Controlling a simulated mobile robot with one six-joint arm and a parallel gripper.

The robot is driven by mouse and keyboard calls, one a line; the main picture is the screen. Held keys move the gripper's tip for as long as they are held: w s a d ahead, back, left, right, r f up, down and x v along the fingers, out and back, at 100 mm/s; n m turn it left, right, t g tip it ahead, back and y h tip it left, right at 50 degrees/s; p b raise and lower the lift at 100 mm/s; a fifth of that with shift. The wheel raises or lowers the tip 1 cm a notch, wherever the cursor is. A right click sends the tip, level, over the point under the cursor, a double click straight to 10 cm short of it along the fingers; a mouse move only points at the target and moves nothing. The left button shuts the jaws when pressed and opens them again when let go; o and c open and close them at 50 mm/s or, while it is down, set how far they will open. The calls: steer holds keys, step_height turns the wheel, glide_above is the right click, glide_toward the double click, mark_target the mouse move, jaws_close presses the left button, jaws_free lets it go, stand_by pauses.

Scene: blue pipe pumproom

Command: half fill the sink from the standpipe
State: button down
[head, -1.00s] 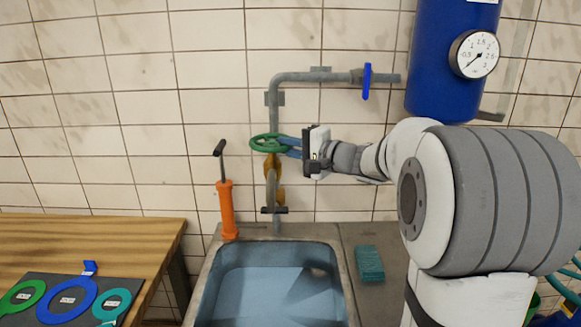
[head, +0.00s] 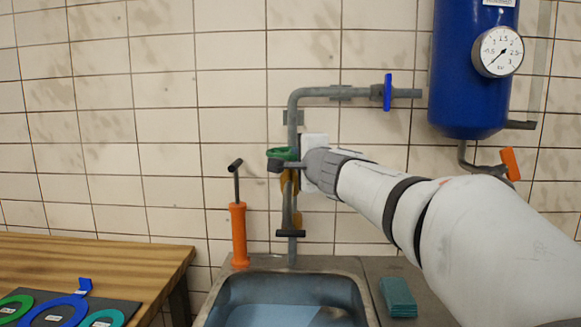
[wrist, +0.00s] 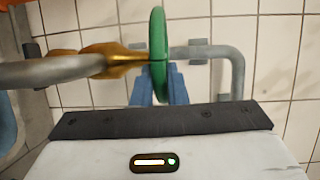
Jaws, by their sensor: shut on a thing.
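The standpipe (head: 294,120) is a grey pipe on the tiled wall behind the sink, with a brass valve body (wrist: 105,62) and a green handwheel (head: 279,153). My gripper (wrist: 160,82) is shut on the rim of this handwheel (wrist: 158,45), a blue finger on each side. In the head view my gripper (head: 287,165) hides part of the wheel and valve. The grey sink (head: 222,297) stands below, with a bluish water surface (head: 270,316) inside. Its front is cut off, so I cannot tell the exact level. I cannot make out a running stream.
A blue handle (head: 388,92) sits on the upper pipe, near a blue tank (head: 470,80) with a gauge (head: 498,51). An orange hand pump (head: 238,235) stands left of the spout. A teal sponge (head: 398,297) lies right of the sink. A wooden table (head: 120,258) carries coloured rings.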

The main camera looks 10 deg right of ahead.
stand_by(0.4)
steer(key=c, duration=1.5)
jaws_free()
steer(key=shift+a, duration=0.1)
steer(key=s, duration=0.2)
steer(key=s+d, duration=0.1)
steer(key=s, duration=0.2)
steer(key=s+p, duration=0.1)
steer(key=s, duration=0.1)
steer(key=shift+s+d+r, duration=0.15)
steer(key=shift+s+r, duration=0.1)
steer(key=shift+s, duration=0.1)
